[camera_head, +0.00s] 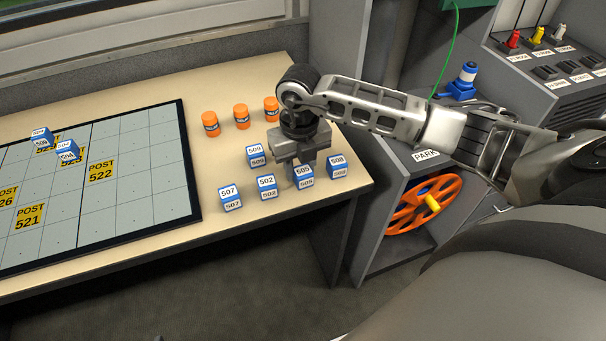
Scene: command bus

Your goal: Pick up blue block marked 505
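The blue block marked 505 (305,183) stands on the beige table near its front right edge, with its white number faces showing. My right gripper (303,165) points down right at this block, its grey jaws at the block's back and top. Whether the jaws touch the block, or how wide they stand, I cannot tell. The block appears to rest on the table, level with its neighbours. My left gripper is not in view.
Orange cylinders (241,117) stand farther back.

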